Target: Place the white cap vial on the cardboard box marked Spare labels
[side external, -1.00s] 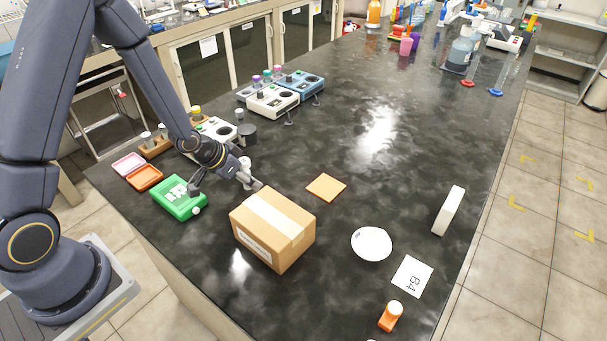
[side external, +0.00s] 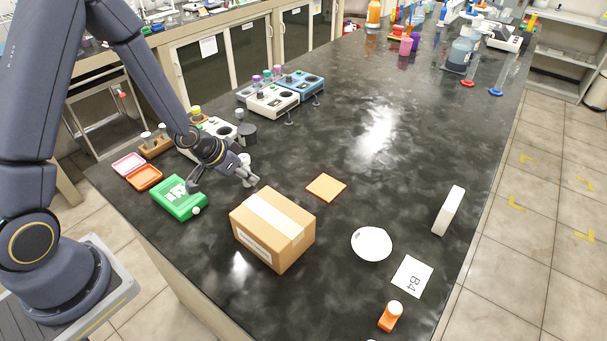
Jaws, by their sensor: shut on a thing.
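My gripper (side external: 248,178) is above the bench, just behind and left of the cardboard box. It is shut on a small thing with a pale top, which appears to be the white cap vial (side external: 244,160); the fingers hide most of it. The cardboard box (side external: 270,229) is closed, with a pale tape strip along its top and a white label on its front side. The label's words are too small to read. The held vial is apart from the box, and the box top is empty.
A green device (side external: 178,198) stands left of the box. An orange square mat (side external: 326,187), a white dish (side external: 371,244), a B4 card (side external: 412,276) and an orange item (side external: 390,317) lie to the right. A rack (side external: 156,147) holds vials at the left. The bench's middle is clear.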

